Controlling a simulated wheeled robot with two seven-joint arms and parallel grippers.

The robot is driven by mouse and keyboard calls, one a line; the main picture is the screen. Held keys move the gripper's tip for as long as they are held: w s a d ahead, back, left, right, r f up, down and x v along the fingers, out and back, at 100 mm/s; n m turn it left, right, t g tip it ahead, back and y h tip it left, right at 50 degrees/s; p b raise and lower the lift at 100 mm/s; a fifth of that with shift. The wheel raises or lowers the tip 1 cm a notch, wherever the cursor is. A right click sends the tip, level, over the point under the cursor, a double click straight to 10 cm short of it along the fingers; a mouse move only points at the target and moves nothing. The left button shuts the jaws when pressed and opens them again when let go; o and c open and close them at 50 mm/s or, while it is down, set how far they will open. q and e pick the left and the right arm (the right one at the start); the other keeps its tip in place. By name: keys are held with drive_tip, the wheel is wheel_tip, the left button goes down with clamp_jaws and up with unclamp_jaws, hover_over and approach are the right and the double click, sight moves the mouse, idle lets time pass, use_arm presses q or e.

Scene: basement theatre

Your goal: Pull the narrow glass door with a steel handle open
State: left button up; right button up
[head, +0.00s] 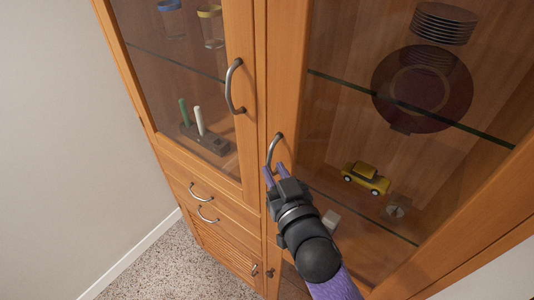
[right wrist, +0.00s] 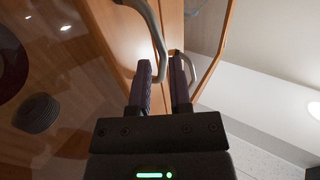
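A wooden cabinet has two glass doors with curved steel handles. The left door (head: 160,85) looks the narrower in the head view; its handle (head: 230,88) is on its right edge. The wider right door (head: 335,110) has its handle (head: 274,150) on its left edge. Both doors look shut. My right gripper (head: 274,173) is at the lower end of the right door's handle. In the right wrist view its fingers (right wrist: 161,88) are apart, with the lower part of that handle (right wrist: 155,45) between their tips. My left gripper is out of view.
Drawers (head: 201,192) with small handles are below the left door. Behind the glass are plates (head: 445,22), a yellow toy car (head: 365,178) and cups (head: 211,27). A pale wall (head: 60,130) stands left; speckled carpet (head: 160,262) is clear in front.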

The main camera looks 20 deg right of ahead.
sight(270, 165)
drive_tip(key=shift+w+a, duration=0.15)
drive_tip(key=shift+w, duration=1.4)
clamp_jaws()
